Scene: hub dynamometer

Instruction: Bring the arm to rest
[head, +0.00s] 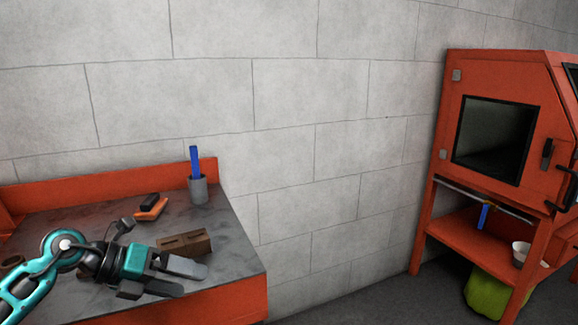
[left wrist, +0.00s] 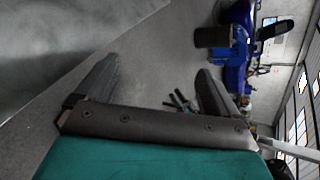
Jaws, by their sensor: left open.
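My left arm comes in from the lower left in the head view, and its gripper (head: 184,276) is over the front right part of the workbench (head: 222,232). The two fingers are apart and nothing shows between them. In the left wrist view the same gripper (left wrist: 152,82) also has its fingers spread and empty, with grey floor beyond. A brown slotted block (head: 185,243) lies on the bench just behind the gripper; I cannot tell whether they touch. My right gripper is not in view.
A grey cup (head: 198,190) holding a blue item (head: 194,160) stands at the back of the bench, near an orange and black item (head: 151,206). Open floor lies between.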

